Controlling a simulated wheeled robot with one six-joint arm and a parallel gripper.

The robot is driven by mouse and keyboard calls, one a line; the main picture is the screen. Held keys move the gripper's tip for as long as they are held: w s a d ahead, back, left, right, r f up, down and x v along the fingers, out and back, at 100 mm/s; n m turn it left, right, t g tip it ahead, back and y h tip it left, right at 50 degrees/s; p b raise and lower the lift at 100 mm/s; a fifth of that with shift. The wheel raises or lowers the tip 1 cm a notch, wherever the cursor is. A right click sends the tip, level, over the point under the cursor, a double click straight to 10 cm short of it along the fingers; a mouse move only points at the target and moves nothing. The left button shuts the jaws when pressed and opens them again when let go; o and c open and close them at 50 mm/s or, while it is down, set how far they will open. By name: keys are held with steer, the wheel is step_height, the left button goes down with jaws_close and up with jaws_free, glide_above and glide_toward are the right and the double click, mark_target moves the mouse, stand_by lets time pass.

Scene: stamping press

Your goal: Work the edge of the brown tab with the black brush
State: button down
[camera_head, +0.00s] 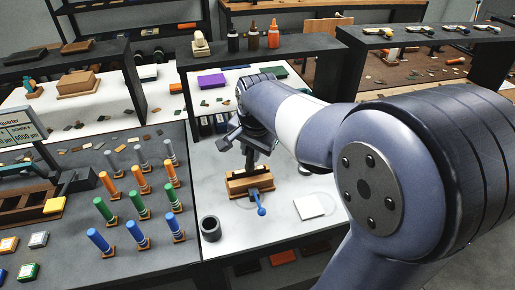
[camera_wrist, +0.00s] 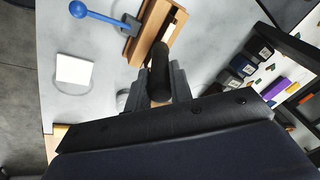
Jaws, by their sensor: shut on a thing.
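My gripper (camera_wrist: 160,88) is shut on the black brush (camera_wrist: 160,62), which shows as a dark rounded cylinder between the grey fingers. In the head view my gripper (camera_head: 250,160) is just above the wooden clamp (camera_head: 238,186), which has a blue ball-ended lever (camera_head: 261,209). In the wrist view the clamp (camera_wrist: 172,28) lies just beyond the brush, with its lever (camera_wrist: 98,13) at upper left. The brush end looks close to the clamp; I cannot tell whether they touch. I cannot clearly make out the brown tab; a dark strip shows between the clamp's wooden sides.
A dark cup (camera_head: 210,228) stands left of the clamp on the pale table. A white square pad (camera_head: 310,205) lies to its right. Several coloured upright sticks (camera_head: 137,233) fill the grey bench at left. Dark containers (camera_wrist: 243,65) stand right in the wrist view.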

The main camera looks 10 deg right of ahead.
steer(key=shift+a, duration=0.15)
steer(key=a, duration=0.3)
steer(key=shift+a, duration=0.25)
stand_by(0.5)
steer(key=shift+d, duration=1.85)
steer(key=d, duration=0.3)
steer(key=shift+d+p, duration=0.35)
